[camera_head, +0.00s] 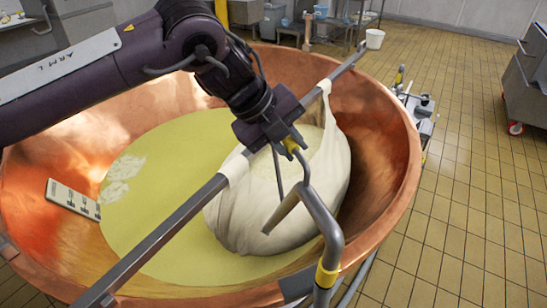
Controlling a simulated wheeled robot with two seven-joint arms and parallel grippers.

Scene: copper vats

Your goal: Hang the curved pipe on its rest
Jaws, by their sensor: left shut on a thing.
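The curved pipe (329,226) is grey. It rises from a yellow band (327,276) near the front rim of the copper vat, bends over, and its open end points down in front of the white cloth bag. A thin piece runs up from the bend to a yellow part (291,144) at my left gripper (286,140). My left gripper is shut on the curved pipe by this yellow part, above the vat; its fingertips are partly hidden. I cannot tell which part is the pipe's rest. My right gripper is not in view.
The copper vat (385,130) holds yellowish liquid (150,215). A long metal bar (165,232) crosses it, with a full cloth bag (250,215) hanging from it. A white plate with slots (73,199) is at the left wall.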

